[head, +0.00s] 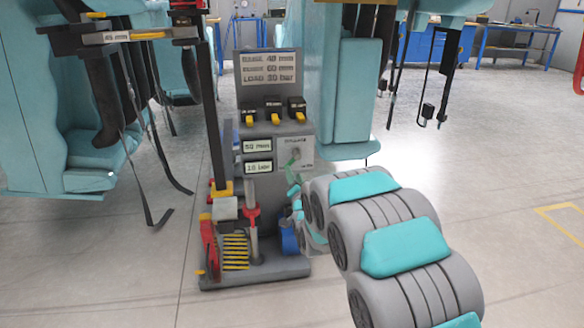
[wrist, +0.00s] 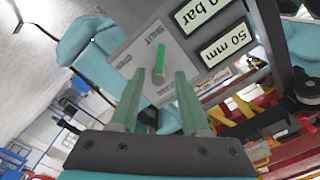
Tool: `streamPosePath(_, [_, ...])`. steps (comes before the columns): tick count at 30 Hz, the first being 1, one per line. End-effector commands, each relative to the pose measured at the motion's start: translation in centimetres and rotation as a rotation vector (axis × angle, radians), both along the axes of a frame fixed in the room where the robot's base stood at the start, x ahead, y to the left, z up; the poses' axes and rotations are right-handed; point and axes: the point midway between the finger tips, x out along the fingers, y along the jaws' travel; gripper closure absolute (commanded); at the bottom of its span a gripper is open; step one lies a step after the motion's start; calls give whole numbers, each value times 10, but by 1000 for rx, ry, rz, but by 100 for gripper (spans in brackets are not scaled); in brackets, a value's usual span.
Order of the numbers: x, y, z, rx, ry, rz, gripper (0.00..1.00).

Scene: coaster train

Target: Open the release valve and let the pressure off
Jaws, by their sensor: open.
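The release valve's green handle (wrist: 159,62) stands out from a light grey plate (wrist: 181,57) lettered SHUT and OPEN. In the wrist view the handle looks roughly upright; I cannot tell which word it points to. My gripper (wrist: 158,82) is open, its two green fingers below and to either side of the handle, apart from it. In the head view the plate (head: 302,144) is on the right front of the grey jack unit (head: 272,215), and my gripper is small and partly hidden by my arm there.
Two readouts, "50 mm" (head: 257,146) and one seeming "10 bar" (head: 258,167), sit left of the plate. Above are several yellow-tipped switches (head: 274,113) and a load sign (head: 268,69). A teal seat body (head: 355,95) stands close right. Floor at front left is clear.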

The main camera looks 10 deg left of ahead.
Motion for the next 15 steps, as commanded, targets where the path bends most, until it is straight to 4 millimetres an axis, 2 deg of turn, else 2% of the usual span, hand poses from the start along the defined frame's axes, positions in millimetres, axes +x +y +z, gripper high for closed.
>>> streamPosePath(9, [40,11,2,2,-2,0,54])
streamPosePath(15, [59,16,2,0,0,0,54])
